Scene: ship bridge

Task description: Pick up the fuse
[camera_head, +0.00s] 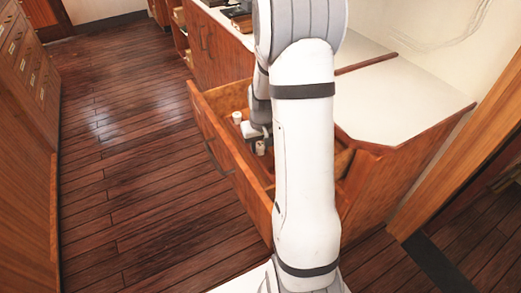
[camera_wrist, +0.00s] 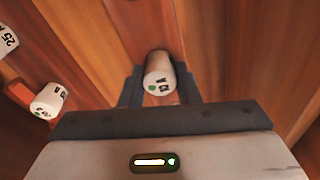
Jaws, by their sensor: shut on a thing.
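The fuse (camera_wrist: 160,72) is a small white cylinder with dark lettering and a green mark on its end. In the wrist view it sits between the two dark fingers of my gripper (camera_wrist: 160,86), which is shut on it. In the head view my gripper (camera_head: 258,134) is down inside the open wooden drawer (camera_head: 222,138), with a small white fuse (camera_head: 260,148) at its fingers. My arm hides part of the drawer.
Two more white cylinders, one marked 25 (camera_wrist: 8,40) and one lower (camera_wrist: 48,100), lie left in the wrist view. One white cylinder (camera_head: 237,117) shows in the drawer. A white-topped counter (camera_head: 395,100) stands right; the wooden floor (camera_head: 120,170) is clear.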

